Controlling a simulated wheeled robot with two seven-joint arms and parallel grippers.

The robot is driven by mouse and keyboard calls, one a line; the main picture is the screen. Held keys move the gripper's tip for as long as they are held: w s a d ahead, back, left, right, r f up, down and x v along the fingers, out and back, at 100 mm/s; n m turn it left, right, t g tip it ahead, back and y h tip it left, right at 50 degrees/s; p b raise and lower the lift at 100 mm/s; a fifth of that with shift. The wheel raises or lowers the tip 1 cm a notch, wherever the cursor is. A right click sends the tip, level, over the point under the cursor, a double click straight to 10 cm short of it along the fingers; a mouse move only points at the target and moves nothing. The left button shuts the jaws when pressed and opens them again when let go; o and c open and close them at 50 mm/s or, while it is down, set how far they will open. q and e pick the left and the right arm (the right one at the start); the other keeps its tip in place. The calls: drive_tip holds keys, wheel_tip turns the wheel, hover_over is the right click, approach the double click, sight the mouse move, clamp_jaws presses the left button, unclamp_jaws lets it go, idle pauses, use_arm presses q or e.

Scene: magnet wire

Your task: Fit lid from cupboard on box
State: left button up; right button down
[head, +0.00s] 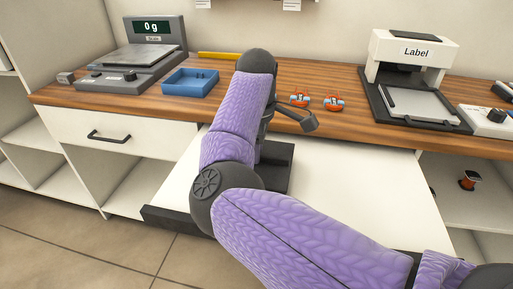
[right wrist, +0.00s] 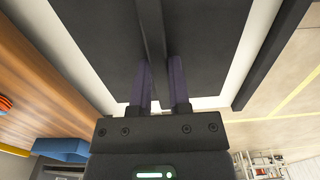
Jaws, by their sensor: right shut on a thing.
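My right gripper (right wrist: 161,82) is shut on the raised bar of a flat black plate (right wrist: 208,40), seen close up in the right wrist view. This plate may be the lid. It also shows in the head view (head: 277,166), partly hidden behind my arm, over a white panel (head: 345,185) below the counter. I cannot tell whether the plate touches the panel. An open blue box (head: 190,82) sits on the wooden counter, left of my arm. It also shows in the right wrist view (right wrist: 62,148). My left gripper is not in view.
A scale (head: 135,60) stands left of the blue box and a label printer (head: 412,75) stands at the right. Two orange-red items (head: 316,101) and a yellow bar (head: 218,56) lie on the wooden counter (head: 350,125). A dark strip (head: 178,220) edges the white panel.

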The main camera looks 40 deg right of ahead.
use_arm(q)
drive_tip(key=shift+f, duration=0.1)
use_arm(e)
drive_tip(key=shift+f, duration=0.3)
drive_tip(key=c, duration=0.5)
unclamp_jaws()
wheel_tip(320, 180, up, 8)
drive_tip(key=p, duration=0.5)
drive_tip(key=shift+r, duration=0.2)
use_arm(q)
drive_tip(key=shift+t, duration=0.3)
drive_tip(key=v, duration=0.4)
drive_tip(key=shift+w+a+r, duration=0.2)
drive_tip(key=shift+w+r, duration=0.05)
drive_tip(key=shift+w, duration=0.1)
use_arm(e)
drive_tip(key=shift+f, duration=0.1)
